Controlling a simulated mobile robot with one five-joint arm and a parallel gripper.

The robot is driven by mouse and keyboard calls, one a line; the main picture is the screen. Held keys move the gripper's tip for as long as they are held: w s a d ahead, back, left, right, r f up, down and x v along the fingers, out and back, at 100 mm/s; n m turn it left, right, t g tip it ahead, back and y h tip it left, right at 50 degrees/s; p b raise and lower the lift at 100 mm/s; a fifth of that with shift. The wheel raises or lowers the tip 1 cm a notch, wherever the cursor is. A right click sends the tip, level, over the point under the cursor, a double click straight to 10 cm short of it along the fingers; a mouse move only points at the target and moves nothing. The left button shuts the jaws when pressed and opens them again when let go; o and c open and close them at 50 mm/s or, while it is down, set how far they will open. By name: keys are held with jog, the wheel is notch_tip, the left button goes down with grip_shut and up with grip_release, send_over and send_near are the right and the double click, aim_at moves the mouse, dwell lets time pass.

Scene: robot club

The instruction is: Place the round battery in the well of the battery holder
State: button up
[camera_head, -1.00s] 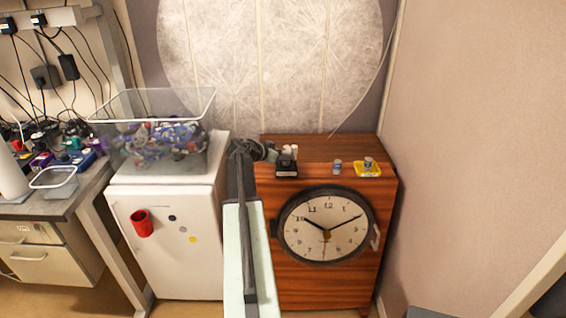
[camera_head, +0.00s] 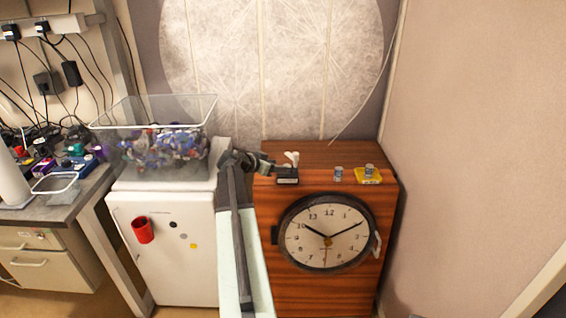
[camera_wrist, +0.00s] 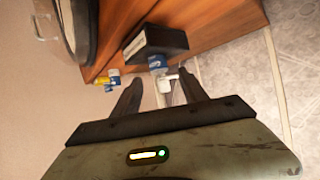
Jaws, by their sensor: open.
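A small black block with a pale front label (camera_head: 288,180), likely the battery holder, sits at the left front of the wooden cabinet top. It is large in the wrist view (camera_wrist: 150,42). A blue-and-white cylinder (camera_wrist: 158,63), likely the round battery, shows against its near edge, beside a white piece (camera_wrist: 170,82). My gripper (camera_wrist: 160,80) is open, its dark fingers either side of the cylinder's line, apart from it. In the head view my gripper (camera_head: 278,164) is at the block's left. The well is not clearly visible.
A small grey-blue can (camera_head: 338,174) stands right of the block. A clock (camera_head: 325,232) is on the cabinet front. A clear bin (camera_head: 165,145) on the white fridge stands left of my arm.

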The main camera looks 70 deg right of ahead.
jog(key=p+v, duration=0.2)
jog(key=v, duration=0.4)
jog(key=shift+a+r, duration=0.2)
jog(key=shift+a, duration=0.15)
jog(key=shift+w, duration=0.2)
jog(key=w+a+f+n+t+y, duration=0.2)
jog(key=w+a+f+n, duration=0.15)
jog(key=w+a, duration=0.55)
jog(key=w+a+f+n+t+y, duration=0.15)
jog(key=w+a+n, duration=0.3)
jog(key=a, duration=0.85)
jog(key=w+a+f+n+t+y, duration=0.1)
jog(key=w+a+f+n+y, duration=0.2)
jog(key=w+a, duration=0.65)
jog(key=a+f+n+y, duration=0.2)
jog(key=a+n, duration=0.4)
jog(key=a, duration=1.2)
jog(key=a+f+n+y, duration=0.2)
jog(key=a+n, duration=0.3)
jog(key=a, duration=1.4)
jog(key=shift+s+a+f+n+y, duration=0.2)
jog(key=shift+s+a+n+y, duration=0.1)
jog(key=shift+s+n+y, duration=0.1)
jog(key=shift+t, duration=0.25)
jog(key=shift+c, duration=0.3)
